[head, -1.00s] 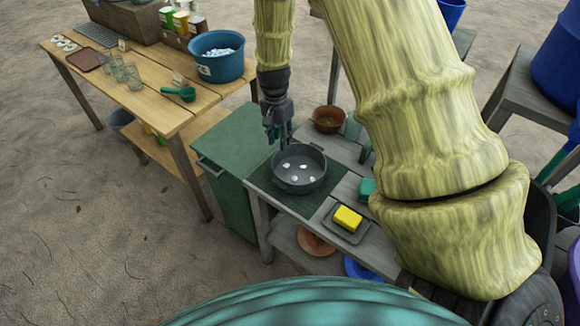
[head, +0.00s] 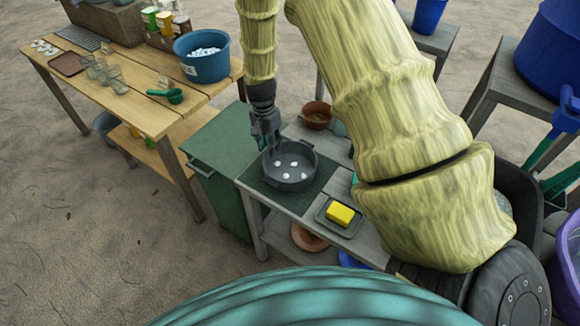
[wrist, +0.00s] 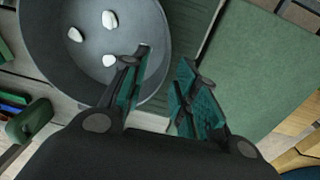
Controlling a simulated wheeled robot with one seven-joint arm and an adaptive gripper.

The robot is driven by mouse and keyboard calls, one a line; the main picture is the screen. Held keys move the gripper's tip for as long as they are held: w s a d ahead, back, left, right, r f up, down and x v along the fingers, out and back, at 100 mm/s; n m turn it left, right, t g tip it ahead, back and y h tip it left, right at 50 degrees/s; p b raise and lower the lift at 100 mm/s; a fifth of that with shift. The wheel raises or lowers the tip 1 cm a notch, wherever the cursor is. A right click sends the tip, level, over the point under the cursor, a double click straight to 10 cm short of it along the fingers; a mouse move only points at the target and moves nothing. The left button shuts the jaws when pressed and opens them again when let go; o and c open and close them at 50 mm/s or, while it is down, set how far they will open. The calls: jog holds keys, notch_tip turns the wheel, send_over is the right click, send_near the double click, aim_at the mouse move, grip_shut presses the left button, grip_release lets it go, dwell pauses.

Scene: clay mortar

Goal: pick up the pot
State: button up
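The dark grey pot (head: 291,182) stands upright on a dark green mat (head: 258,181) on the grey bench, with several white stones in it. My gripper (head: 270,148) is at its far-left rim. In the wrist view my gripper (wrist: 163,85) is open, pointing down. One finger is over the inside of the pot (wrist: 60,70) and the other is outside, with the rim between them. I see a gap between the fingers and no firm grip. Whether either finger touches the wall cannot be told.
A yellow sponge (head: 340,214) lies on a small tray right of the pot. A brown bowl (head: 317,113) stands behind it. A green cabinet (head: 208,150) adjoins the bench on the left. A wooden table (head: 140,110) holds a blue tub (head: 203,66).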

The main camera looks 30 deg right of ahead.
aim_at(271, 160)
jog(key=shift+f+p, duration=0.55)
jog(key=shift+f, duration=1.45)
grip_shut()
